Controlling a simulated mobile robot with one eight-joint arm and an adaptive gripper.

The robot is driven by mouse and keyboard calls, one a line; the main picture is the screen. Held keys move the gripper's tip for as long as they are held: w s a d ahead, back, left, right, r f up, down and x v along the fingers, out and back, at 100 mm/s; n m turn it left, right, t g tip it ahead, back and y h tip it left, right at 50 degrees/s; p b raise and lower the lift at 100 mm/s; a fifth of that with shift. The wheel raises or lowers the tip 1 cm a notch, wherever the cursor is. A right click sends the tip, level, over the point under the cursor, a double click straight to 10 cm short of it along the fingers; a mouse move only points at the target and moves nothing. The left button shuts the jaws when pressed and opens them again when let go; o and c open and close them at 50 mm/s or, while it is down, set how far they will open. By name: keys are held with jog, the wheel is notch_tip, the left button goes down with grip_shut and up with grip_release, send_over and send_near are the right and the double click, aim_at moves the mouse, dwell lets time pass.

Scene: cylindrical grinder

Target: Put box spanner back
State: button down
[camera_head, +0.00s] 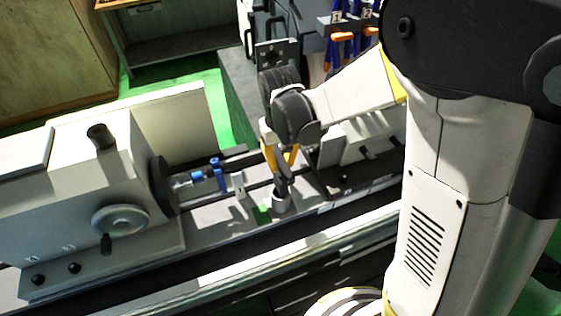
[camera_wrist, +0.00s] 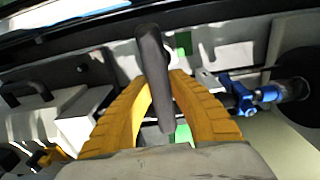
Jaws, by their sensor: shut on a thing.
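My gripper (camera_head: 280,166) points down over the bed of the grinder, with its yellow fingers closed on a dark, rod-like tool, the box spanner (camera_head: 282,186). The spanner's lower end meets a light grey round piece (camera_head: 281,204) on the bed; I cannot tell whether they are joined or only in line. In the wrist view the dark spanner (camera_wrist: 152,65) runs lengthwise between the fingertips of my gripper (camera_wrist: 161,84). A small green patch (camera_head: 262,214) lies on the bed to the left of the round piece.
The grinder's headstock with a handwheel (camera_head: 121,219) stands left. A blue clamp (camera_head: 217,173) sits beside the spindle, close to my gripper; it also shows in the wrist view (camera_wrist: 240,94). A numbered rack (camera_head: 342,24) holds blue and orange tools behind. Green floor (camera_head: 195,70) lies beyond.

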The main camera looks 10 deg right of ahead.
jog(key=shift+f, duration=0.15)
jog(key=shift+s, duration=0.1)
jog(key=shift+f, duration=0.2)
jog(key=c, duration=1.4)
grip_release()
jog(key=shift+o, duration=0.2)
jog(key=shift+r, duration=0.15)
